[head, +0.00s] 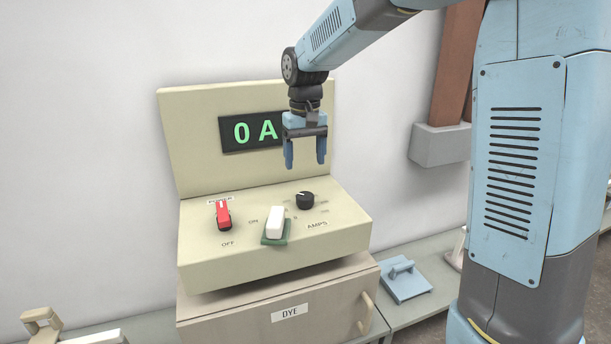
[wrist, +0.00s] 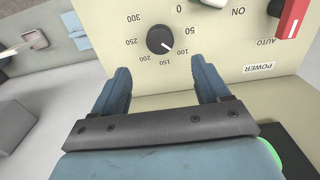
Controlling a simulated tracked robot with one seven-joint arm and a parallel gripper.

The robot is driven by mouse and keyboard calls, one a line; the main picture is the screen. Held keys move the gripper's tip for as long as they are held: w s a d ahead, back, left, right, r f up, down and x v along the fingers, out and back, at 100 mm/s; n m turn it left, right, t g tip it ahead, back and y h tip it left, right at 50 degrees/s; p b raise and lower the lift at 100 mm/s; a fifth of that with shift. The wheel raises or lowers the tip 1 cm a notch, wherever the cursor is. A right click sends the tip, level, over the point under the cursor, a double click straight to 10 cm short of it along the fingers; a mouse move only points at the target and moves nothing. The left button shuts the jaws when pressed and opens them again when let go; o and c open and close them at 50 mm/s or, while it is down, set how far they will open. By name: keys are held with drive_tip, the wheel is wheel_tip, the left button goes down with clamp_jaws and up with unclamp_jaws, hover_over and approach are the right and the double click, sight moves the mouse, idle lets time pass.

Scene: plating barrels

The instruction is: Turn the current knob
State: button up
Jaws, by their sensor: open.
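The current knob (head: 305,200) is a small black round dial on the sloped top of a cream control box, above the AMPS label. In the wrist view the knob (wrist: 160,41) has a white pointer line and numbers around it from 0 to 300. My gripper (head: 305,165) points down above and behind the knob, with its blue fingers apart and nothing between them. In the wrist view my gripper (wrist: 163,78) shows both fingers spread, with the knob beyond their tips. The display (head: 250,133) reads 0 A, partly hidden by my gripper.
A red power switch (head: 223,215) stands left of the knob. A white block-shaped handle (head: 276,222) on a green base stands close to the knob's left. A DYE drawer cabinet (head: 285,312) is under the box. A light blue plate with a handle (head: 404,283) lies to the right.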

wheel_tip(320, 180, up, 3)
drive_tip(key=shift+r, duration=0.15)
idle(0.3)
drive_tip(key=s+d+r+m+t, duration=0.1)
drive_tip(key=s+d+r, duration=0.1)
drive_tip(key=s+d, duration=0.4)
drive_tip(key=s+d+r+m+t, duration=0.1)
drive_tip(key=s+d+r+t, duration=0.15)
drive_tip(key=s+d, duration=0.4)
drive_tip(key=s+d+f+t, duration=0.1)
drive_tip(key=s+d, duration=0.2)
drive_tip(key=s, duration=0.3)
drive_tip(key=s+d+f+m+t, duration=0.1)
drive_tip(key=s+d+f, duration=0.1)
drive_tip(key=s, duration=0.5)
drive_tip(key=shift+s+d, duration=0.2)
drive_tip(key=shift+d, duration=0.45)
